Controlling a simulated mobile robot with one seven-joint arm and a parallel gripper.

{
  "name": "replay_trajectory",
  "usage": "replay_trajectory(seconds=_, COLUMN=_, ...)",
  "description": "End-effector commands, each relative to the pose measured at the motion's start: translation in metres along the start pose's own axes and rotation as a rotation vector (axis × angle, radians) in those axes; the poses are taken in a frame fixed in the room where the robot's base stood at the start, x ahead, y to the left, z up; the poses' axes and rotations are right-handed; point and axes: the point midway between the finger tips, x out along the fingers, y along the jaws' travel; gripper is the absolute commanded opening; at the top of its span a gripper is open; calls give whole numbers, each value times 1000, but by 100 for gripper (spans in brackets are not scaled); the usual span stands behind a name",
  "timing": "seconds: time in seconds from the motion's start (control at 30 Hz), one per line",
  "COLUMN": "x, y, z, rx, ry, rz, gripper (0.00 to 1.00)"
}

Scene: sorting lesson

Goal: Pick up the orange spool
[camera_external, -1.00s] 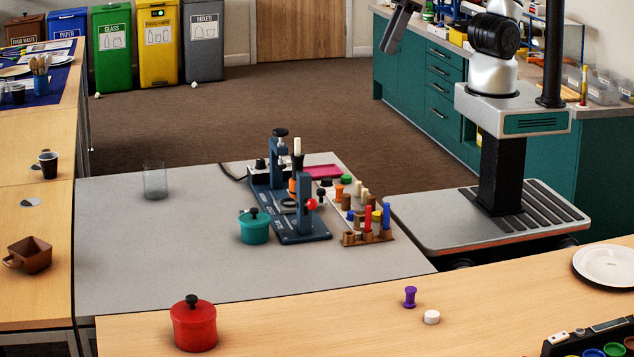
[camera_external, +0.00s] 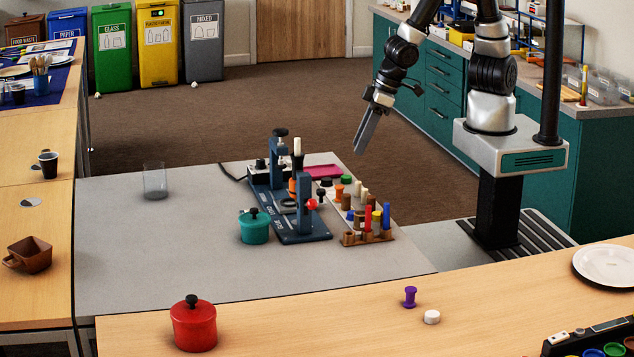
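The orange spool (camera_external: 339,193) stands small and upright among other small pieces on a pale board on the grey table, right of the blue machine. A second orange part (camera_external: 292,187) shows inside the machine, partly hidden by its frame. My gripper (camera_external: 361,148) hangs in the air above and a little right of the orange spool in the picture, apart from it, fingers pointing down and left. The fingers show side-on, so their gap cannot be seen. Nothing shows held in them.
The blue machine (camera_external: 305,232) stands close left of the pieces. A rack of upright coloured pegs (camera_external: 368,239) stands in front of them. A teal pot (camera_external: 254,228) is further left. The grey table's left and front areas (camera_external: 150,250) are mostly clear.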

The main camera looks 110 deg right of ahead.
Motion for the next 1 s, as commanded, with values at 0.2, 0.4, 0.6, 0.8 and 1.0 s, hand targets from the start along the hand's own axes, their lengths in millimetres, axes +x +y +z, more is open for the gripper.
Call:
replay_trajectory(seconds=0.2, x=51, y=1, z=4, rx=4, ry=-1, rz=2, gripper=36)
replay_trajectory(seconds=0.4, x=74, y=0, z=2, rx=1, ry=-1, rz=1, gripper=36)
replay_trajectory(seconds=0.6, x=87, y=-2, z=1, rx=-1, ry=-1, rz=0, gripper=36)
replay_trajectory(seconds=0.8, x=118, y=-7, z=1, rx=1, ry=-3, rz=2, gripper=36)
replay_trajectory(seconds=1.0, x=129, y=-8, z=-1, rx=0, ry=-1, rz=0, gripper=36)
